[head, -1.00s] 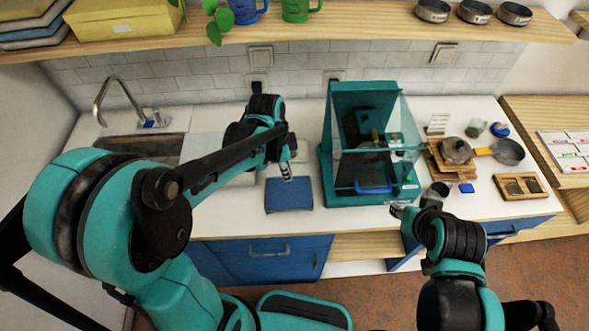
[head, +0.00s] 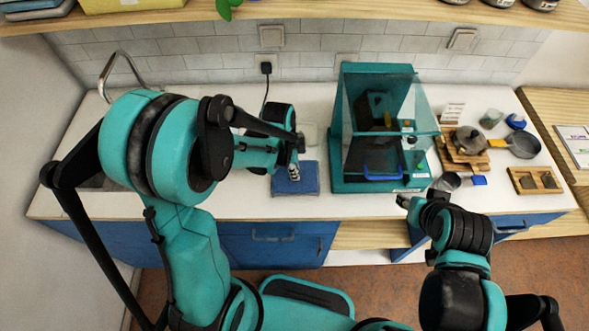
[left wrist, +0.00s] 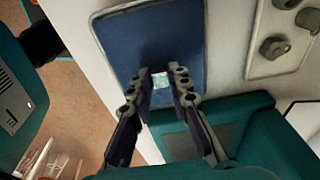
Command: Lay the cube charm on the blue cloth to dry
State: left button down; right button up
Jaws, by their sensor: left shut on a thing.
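The blue cloth (head: 308,184) lies flat on the white counter, left of the teal glass-fronted case. It also shows in the left wrist view (left wrist: 130,45). My left gripper (head: 294,173) points down over the cloth. In the left wrist view its fingers (left wrist: 161,78) are shut on a small pale cube, the cube charm (left wrist: 160,84), which shows between the fingertips against the blue. I cannot tell whether the charm touches the cloth.
The teal case (head: 350,186) with a blue handle stands right of the cloth. A pan (head: 523,146), a wooden board, a small pot and a wooden tray (head: 520,187) occupy the counter's right. Bare counter shows in front of the cloth.

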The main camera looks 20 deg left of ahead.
pick_arm(q)
jog(key=c, duration=1.8)
grip_release()
jog(key=shift+f, duration=0.15)
jog(key=shift+c, duration=0.2)
jog(key=o, duration=0.4)
jog(key=shift+r, duration=0.5)
notch_tip(320, 180, up, 11)
jog(key=a+p, duration=0.2)
jog(key=p, duration=0.1)
jog(key=s+a+r+n+t, duration=0.1)
jog(key=s+r+n+t, duration=0.1)
jog(key=n, duration=0.3)
jog(key=s+r+n+t+y, duration=0.1)
jog(key=s+r+n+t, duration=0.1)
jog(key=s+n, duration=0.3)
jog(key=s+a+r+n+t, duration=0.1)
jog(key=s+r+n+t, duration=0.1)
jog(key=s+r+n, duration=0.1)
jog(key=shift+s+a+r+n+y, duration=0.15)
jog(key=shift+a+n+y, duration=0.15)
jog(key=shift+n, duration=0.6)
